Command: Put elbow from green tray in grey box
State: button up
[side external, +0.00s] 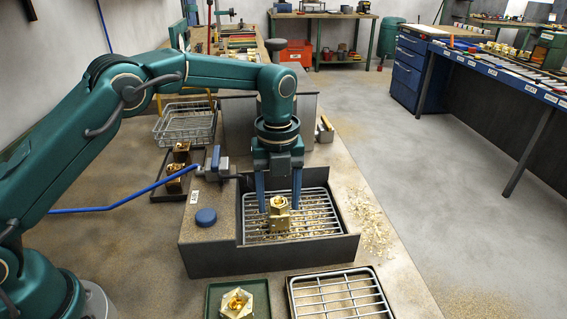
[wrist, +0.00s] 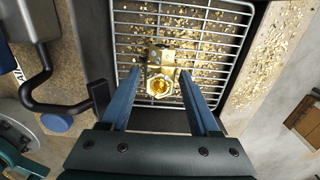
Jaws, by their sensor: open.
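A brass fitting (side external: 279,213) stands on the wire rack inside the open grey box (side external: 300,254). My gripper (side external: 280,207) points down into the box with its blue fingers apart, one on each side of the fitting. In the wrist view the fitting (wrist: 161,80), with its round opening facing the camera, sits between the open fingers (wrist: 158,76), with gaps beside it. The green tray (side external: 212,300) is at the bottom of the side view and holds another brass piece (side external: 237,303), partly cut off by the frame edge.
A blue-handled clamp (side external: 214,165) and a blue round cap (side external: 206,217) are left of the box. A dark tray with brass parts (side external: 176,171) and a wire basket (side external: 185,122) lie farther left. A white rack (side external: 340,297) sits in front. Brass chips (side external: 370,220) litter the right side.

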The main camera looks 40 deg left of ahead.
aim_at(279, 199)
jog(key=shift+r, duration=2.55)
